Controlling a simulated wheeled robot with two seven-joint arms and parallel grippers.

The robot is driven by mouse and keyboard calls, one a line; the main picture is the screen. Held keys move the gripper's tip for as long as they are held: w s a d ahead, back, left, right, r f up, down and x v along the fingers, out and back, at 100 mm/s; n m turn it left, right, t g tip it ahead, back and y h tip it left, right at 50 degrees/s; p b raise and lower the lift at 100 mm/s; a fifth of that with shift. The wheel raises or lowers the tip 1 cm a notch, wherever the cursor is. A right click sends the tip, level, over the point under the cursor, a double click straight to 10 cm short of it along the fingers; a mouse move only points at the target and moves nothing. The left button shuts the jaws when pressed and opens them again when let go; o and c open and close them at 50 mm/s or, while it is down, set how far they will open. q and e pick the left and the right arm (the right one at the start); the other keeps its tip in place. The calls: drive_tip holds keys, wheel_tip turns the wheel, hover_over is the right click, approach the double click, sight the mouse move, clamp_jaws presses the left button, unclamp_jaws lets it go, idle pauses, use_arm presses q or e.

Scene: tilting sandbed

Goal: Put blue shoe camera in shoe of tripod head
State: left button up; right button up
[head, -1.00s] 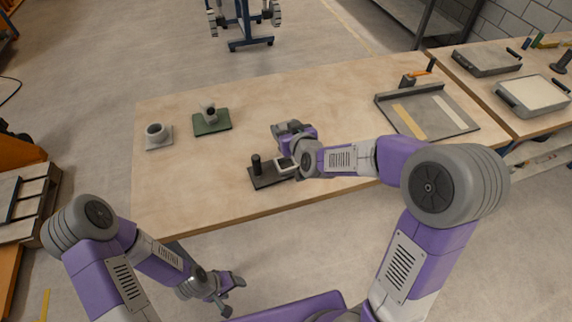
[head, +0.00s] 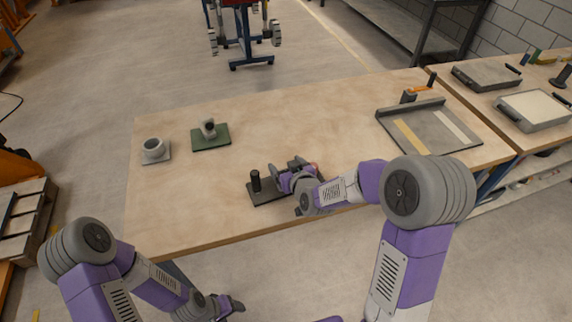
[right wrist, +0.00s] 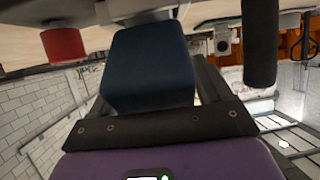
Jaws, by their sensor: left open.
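A blue block-like body (right wrist: 150,65), perhaps the camera, fills the space between the fingers of my right gripper in the right wrist view. My right gripper (head: 288,170) is low over the right part of a dark plate (head: 262,196) with an upright black post (head: 255,181); the post also shows close by in the right wrist view (right wrist: 260,40). Whether the fingers press on the blue body is unclear. A grey head-like piece on a green plate (head: 211,141) and a grey cup-like piece on a pale plate (head: 154,150) stand further left. My left gripper (head: 232,308) is open and empty, below the table's front edge.
The wooden table (head: 330,120) is clear in its middle and back. A grey tray with strips (head: 428,128) lies at the right. A red cylinder (right wrist: 63,45) shows beside the blue body in the right wrist view. A side bench holds flat grey boxes (head: 535,108).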

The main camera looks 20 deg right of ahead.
drive_tip(key=shift+r, duration=0.3)
drive_tip(key=shift+s, duration=0.1)
drive_tip(key=shift+s+r, duration=0.2)
drive_tip(key=shift+s, duration=0.1)
drive_tip(key=b+v, duration=0.4)
drive_tip(key=v, duration=0.7)
drive_tip(key=shift+b, duration=0.3)
